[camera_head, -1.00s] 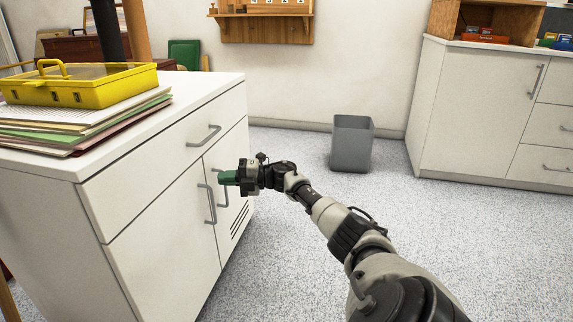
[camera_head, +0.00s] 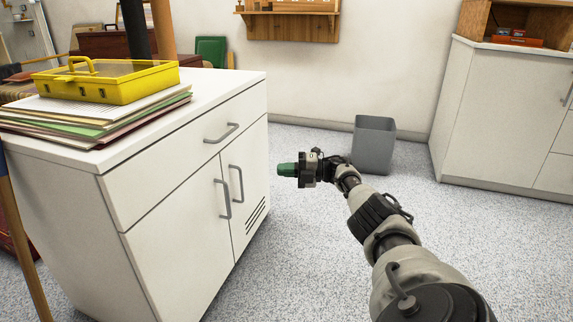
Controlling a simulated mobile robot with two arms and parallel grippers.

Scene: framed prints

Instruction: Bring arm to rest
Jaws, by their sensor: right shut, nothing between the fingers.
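My right arm reaches in from the lower right, bent toward the white cabinet on the left. My right gripper (camera_head: 288,169) has green fingertips pointing left. It is shut and empty. It hangs in the air and looks, in the picture, just right of the cabinet's door side, apart from it. My left arm and gripper are not in view.
A white cabinet (camera_head: 165,218) with handles stands at left, bearing papers (camera_head: 70,124) and a yellow case (camera_head: 110,84). A grey bin (camera_head: 373,146) stands behind my gripper. Another white cabinet (camera_head: 497,118) stands right.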

